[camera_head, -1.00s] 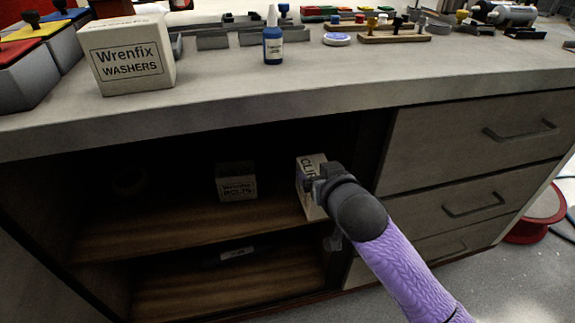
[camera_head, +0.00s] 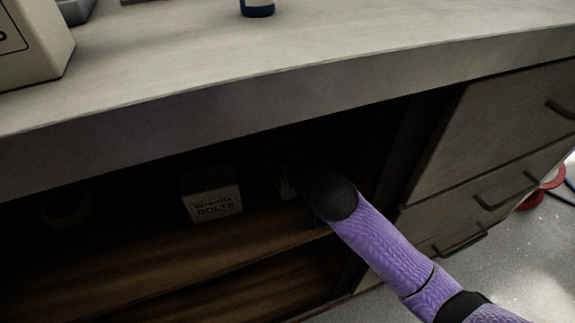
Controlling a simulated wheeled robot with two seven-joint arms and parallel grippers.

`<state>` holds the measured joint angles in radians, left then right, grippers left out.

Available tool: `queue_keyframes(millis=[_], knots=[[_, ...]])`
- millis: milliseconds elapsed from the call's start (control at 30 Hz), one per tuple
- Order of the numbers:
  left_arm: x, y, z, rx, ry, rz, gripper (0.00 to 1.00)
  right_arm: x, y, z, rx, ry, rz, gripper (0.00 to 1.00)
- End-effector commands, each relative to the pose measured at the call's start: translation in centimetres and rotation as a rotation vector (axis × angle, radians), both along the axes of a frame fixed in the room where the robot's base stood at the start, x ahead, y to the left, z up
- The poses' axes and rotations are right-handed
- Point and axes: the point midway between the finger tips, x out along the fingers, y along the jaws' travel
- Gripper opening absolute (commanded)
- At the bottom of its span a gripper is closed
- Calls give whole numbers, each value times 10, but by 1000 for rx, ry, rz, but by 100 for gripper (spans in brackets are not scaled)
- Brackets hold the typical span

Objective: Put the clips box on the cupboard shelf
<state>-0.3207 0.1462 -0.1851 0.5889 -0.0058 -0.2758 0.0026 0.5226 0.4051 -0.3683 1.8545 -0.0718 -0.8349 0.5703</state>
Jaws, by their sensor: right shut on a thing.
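My right gripper (camera_head: 296,176) is inside the dark open cupboard, above the upper wooden shelf (camera_head: 185,255) and toward its right end. It is shut on the clips box (camera_head: 283,181), of which only a dim pale strip shows to the left of the gripper. The shadow and my dark wrist hide most of the box and the fingers. I cannot tell whether the box touches the shelf. My left gripper is not in view.
A Wrenfix bolts box (camera_head: 211,198) stands on the shelf to the left of the clips box. A dim round object (camera_head: 66,207) is farther left. The worktop edge (camera_head: 250,105) overhangs the opening. Drawers (camera_head: 500,150) with handles are on the right.

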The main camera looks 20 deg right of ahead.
Motion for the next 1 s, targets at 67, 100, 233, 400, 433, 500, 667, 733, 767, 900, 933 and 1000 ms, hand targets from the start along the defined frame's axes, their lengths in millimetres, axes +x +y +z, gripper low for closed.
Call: queue_keyframes(millis=[67,100,233,400,433,500,667,733,767,900,933,1000], knots=[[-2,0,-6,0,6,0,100,0,0,-9,0,2,0,12],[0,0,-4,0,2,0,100,0,0,-5,0,0,0,13],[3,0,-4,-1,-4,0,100,0,0,-4,0,-1,0,13],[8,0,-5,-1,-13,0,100,0,0,-5,0,0,0,100],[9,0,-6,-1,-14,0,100,0,0,-5,0,0,0,100],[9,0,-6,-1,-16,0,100,0,0,-5,0,-1,0,100],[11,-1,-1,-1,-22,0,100,-5,0,2,0,-3,1,100],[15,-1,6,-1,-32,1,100,-15,0,8,-1,-4,0,100],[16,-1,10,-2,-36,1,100,-20,-1,12,-1,-5,0,100],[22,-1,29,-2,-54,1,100,-50,-1,26,1,-5,1,100],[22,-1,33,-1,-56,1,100,-56,-2,29,1,-5,1,100],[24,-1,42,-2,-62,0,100,-72,-2,35,1,-4,1,100]])
